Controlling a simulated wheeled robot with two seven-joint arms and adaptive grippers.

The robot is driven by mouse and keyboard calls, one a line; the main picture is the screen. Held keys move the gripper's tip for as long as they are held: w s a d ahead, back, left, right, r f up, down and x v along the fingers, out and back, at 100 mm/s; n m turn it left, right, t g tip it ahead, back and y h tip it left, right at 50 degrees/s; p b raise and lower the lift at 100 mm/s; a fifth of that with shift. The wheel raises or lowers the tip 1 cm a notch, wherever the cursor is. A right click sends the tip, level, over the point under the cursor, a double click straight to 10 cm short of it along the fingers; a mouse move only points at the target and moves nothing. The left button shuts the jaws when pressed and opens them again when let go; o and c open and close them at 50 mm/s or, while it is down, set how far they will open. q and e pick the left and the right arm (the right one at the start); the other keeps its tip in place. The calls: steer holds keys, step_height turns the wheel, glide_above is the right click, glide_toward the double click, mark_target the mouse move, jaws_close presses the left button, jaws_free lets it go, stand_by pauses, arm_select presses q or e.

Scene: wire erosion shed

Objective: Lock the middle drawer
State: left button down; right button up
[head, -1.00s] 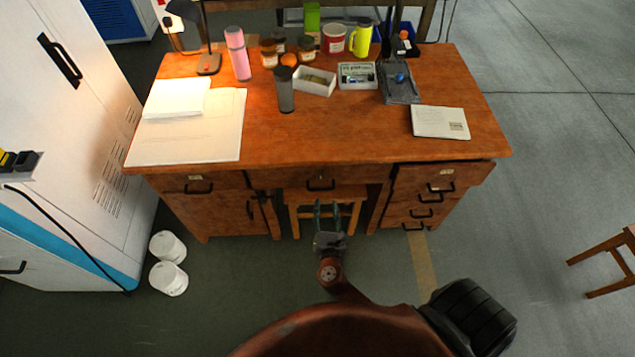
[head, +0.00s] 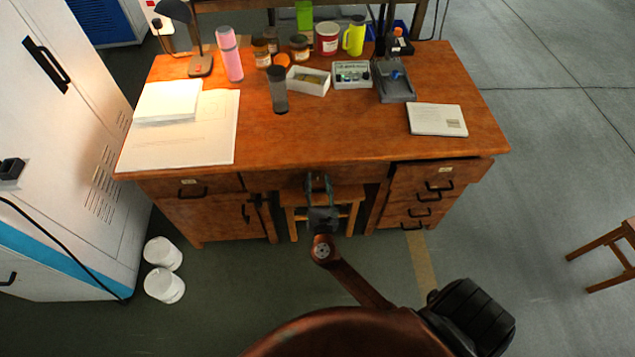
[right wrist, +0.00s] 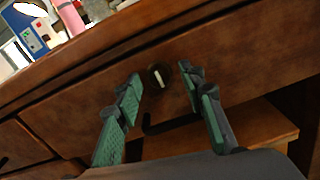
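The middle drawer (head: 270,179) is in the centre under the wooden desk top, and its front looks flush. In the right wrist view, the drawer front (right wrist: 245,62) has a dark round lock (right wrist: 158,77) with a pale bar across its face. The black drawer handle (right wrist: 170,124) is below the lock, partly hidden by my fingers. My right gripper (head: 319,182) is in front of this drawer. Its green-padded fingers also show in the wrist view (right wrist: 160,80), open, one on each side of the lock, with nothing between them. Contact cannot be told. My left gripper is not in view.
The desk top (head: 330,139) carries papers, bottles, jars and boxes. A stool (head: 350,194) stands under the middle drawer. The top right drawer (head: 440,174) seems to stick out slightly. Two white tubs (head: 164,285) are on the floor at left. A wooden chair (head: 605,245) is at right.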

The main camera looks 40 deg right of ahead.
jaws_close()
stand_by(0.3)
